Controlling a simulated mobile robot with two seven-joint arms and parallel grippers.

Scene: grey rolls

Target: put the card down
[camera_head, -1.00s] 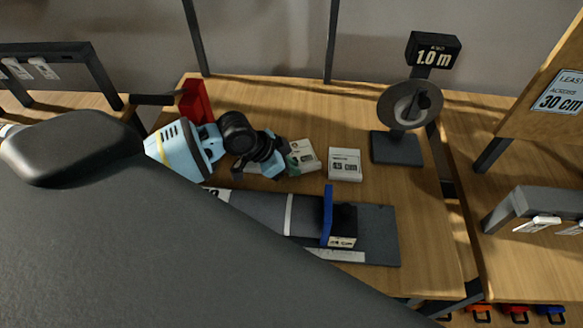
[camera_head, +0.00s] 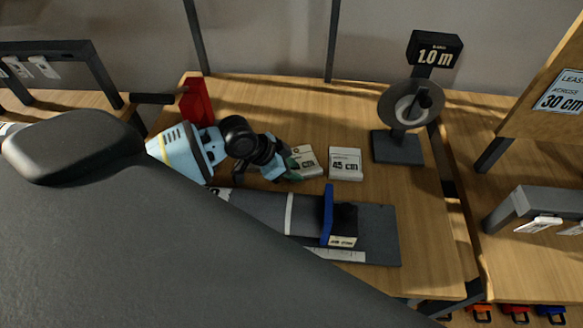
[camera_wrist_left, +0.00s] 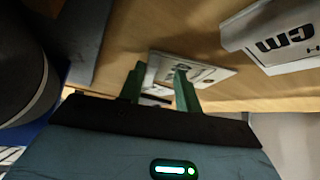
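A small white card (camera_head: 308,161) with dark print lies on the wooden table, left of a thicker block marked 45 cm (camera_head: 345,164). My left gripper (camera_head: 291,176) is low over the table at the card's near left side. In the left wrist view, the green fingers of the gripper (camera_wrist_left: 160,72) stand apart, with the card (camera_wrist_left: 212,73) flat on the wood just beyond and between their tips. Whether a finger touches the card I cannot tell. A small pale piece also shows between the fingers, too hidden to name. My right gripper is not in view.
A dark roll (camera_head: 262,208) with a white band lies on a grey mat (camera_head: 384,238) in front, against a blue upright plate (camera_head: 327,214). A stand marked 1.0 m (camera_head: 397,147) is at the back right. A red block (camera_head: 196,102) is at the back left. The table's back middle is clear.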

